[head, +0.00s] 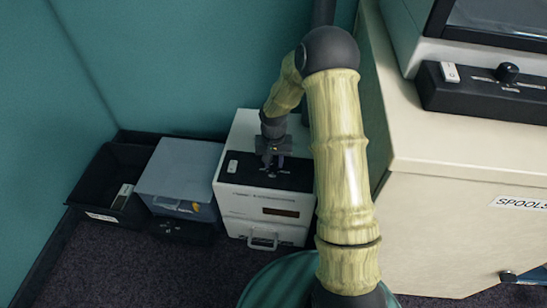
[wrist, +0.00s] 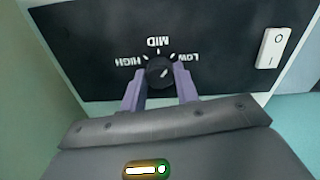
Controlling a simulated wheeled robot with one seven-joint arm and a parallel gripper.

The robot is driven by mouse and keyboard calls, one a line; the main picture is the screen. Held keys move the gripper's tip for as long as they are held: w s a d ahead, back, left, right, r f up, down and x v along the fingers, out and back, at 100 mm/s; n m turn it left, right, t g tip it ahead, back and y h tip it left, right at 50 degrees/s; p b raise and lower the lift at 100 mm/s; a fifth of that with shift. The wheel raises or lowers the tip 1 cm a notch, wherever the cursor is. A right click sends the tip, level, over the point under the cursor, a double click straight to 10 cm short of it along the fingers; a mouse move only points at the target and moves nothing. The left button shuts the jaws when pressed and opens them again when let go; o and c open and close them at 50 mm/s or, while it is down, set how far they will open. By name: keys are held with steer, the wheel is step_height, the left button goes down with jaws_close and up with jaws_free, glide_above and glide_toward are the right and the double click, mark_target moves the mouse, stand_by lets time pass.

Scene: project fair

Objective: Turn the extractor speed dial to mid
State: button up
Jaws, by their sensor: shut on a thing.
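The extractor speed dial (wrist: 160,71) is a round black knob on a black panel (wrist: 90,35). The labels HIGH, MID and LOW appear upside down around it in the wrist view. A short white mark on the knob slants up to the right, roughly toward LOW, away from MID. My gripper (wrist: 160,84) has its purple fingers on both sides of the dial, shut on it. In the head view, my gripper (head: 272,161) points down at the black top panel of a white unit (head: 238,198) on the floor. The dial is mostly hidden there.
A white rocker switch (wrist: 273,48) sits beside the dial on the panel. Left of the unit are a grey-lidded box (head: 180,168) and a black bin (head: 95,180). A cream cabinet (head: 430,220) stands close on the right, with another black knob (head: 508,72) on top.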

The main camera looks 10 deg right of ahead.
mark_target(274, 162)
steer(key=n+p, duration=0.1)
steer(key=p, duration=0.1)
steer(key=n+p, duration=0.1)
steer(key=n, duration=0.1)
steer(key=shift+r+p, duration=0.3)
steer(key=shift+p, duration=0.1)
steer(key=n+p, duration=0.3)
steer(key=n, duration=0.1)
steer(key=shift+f, duration=0.2)
steer(key=o, duration=1)
steer(key=shift+c, duration=0.2)
step_height(274, 162, up, 17)
steer(key=p, duration=0.5)
steer(key=shift+r, duration=0.15)
